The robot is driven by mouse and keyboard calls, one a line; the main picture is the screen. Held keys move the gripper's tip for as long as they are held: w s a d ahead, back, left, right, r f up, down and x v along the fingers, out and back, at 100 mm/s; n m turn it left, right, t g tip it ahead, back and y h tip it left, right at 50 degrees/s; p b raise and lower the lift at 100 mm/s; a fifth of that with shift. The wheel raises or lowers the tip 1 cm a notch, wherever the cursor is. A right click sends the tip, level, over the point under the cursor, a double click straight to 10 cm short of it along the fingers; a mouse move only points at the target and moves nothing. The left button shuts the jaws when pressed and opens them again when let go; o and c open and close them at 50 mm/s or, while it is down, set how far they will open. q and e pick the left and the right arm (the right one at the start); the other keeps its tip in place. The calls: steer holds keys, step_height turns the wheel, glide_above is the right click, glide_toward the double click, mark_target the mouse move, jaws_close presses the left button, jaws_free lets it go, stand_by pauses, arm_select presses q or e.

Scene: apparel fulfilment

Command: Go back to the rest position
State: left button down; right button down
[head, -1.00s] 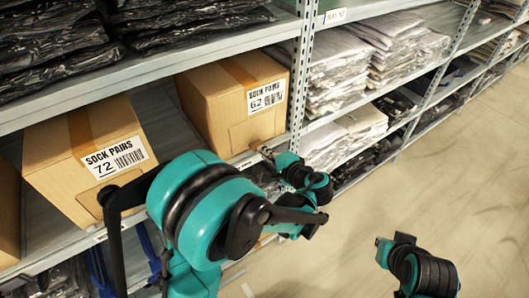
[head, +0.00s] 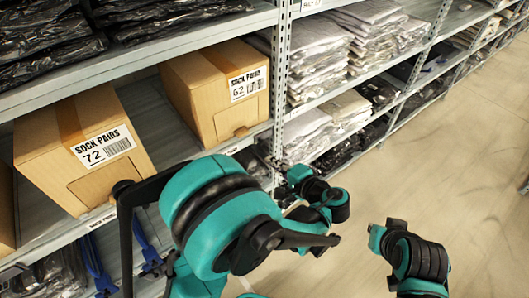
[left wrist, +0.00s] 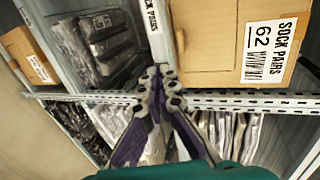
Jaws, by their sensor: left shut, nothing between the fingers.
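My left gripper (left wrist: 158,78) is shut and empty in the left wrist view, its fingertips together in front of the shelf edge. In the head view the left gripper (head: 272,160) is small and partly hidden by dark shelf contents behind it, just right of and below the box marked 62. My left arm (head: 225,215) bends across the lower middle. Part of my right arm (head: 415,262) shows at lower right, but its gripper is not visible.
Cardboard boxes marked SOCK PAIRS 72 (head: 85,150) and 62 (head: 215,92) stand on the shelf; the 62 box also shows in the left wrist view (left wrist: 215,45). Bagged garments (head: 335,55) fill shelves beyond a metal upright (head: 280,80). The floor (head: 450,180) at right is clear.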

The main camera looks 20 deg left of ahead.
arm_select(q)
steer(key=s+a+n+g+h, duration=0.2)
steer(key=s+a+g+h, duration=0.1)
steer(key=s+a+h, duration=0.3)
steer(key=s+r+n+t+h, duration=0.1)
steer(key=s+n+h, duration=0.4)
steer(key=s, duration=0.3)
steer(key=shift+s+r+n, duration=0.3)
steer(key=shift+s+r, duration=0.05)
steer(key=shift+d, duration=0.1)
stand_by(0.6)
